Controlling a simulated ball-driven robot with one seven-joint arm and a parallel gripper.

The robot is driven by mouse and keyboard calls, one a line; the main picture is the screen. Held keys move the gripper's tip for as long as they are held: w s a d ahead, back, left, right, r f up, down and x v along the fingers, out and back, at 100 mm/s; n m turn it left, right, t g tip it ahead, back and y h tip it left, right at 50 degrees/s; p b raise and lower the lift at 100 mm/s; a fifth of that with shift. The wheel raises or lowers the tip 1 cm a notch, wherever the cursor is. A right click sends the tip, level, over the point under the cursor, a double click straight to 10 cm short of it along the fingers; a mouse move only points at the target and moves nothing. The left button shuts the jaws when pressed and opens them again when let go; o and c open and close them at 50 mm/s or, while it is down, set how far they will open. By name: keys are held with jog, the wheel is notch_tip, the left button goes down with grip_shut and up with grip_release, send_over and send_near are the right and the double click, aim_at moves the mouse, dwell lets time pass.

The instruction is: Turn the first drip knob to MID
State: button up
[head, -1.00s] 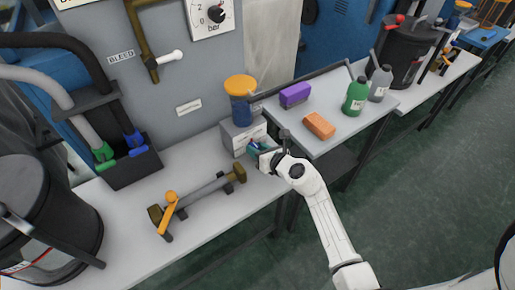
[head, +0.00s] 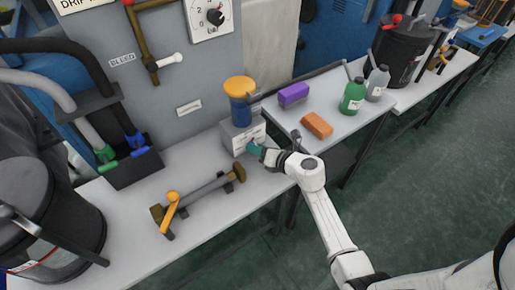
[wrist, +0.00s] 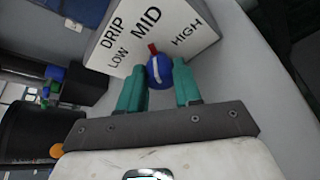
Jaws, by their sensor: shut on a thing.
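The drip knob (wrist: 159,70) is blue with a white stripe and a red pointer. It sits on the front of a pale box (wrist: 178,28) marked DRIP, LOW, MID and HIGH. The red pointer is directed roughly at the MID label. My gripper (wrist: 161,68) has its teal fingers on either side of the knob, shut on it. In the head view my gripper (head: 255,149) reaches the front of the box (head: 233,138), and its fingers hide the knob there.
A blue jar with an orange lid (head: 240,101) stands on the box. A brass-ended rod (head: 205,191) lies on the bench to the left. An orange block (head: 317,125), a purple block (head: 293,95) and bottles stand on the shelf to the right.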

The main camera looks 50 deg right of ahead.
jog(key=o, duration=1)
jog(key=shift+o, duration=0.2)
jog(key=p+v, duration=0.1)
jog(key=v, duration=0.9)
jog(key=shift+s+r, duration=0.1)
jog(key=shift+s, duration=0.25)
jog(key=shift+r, duration=0.15)
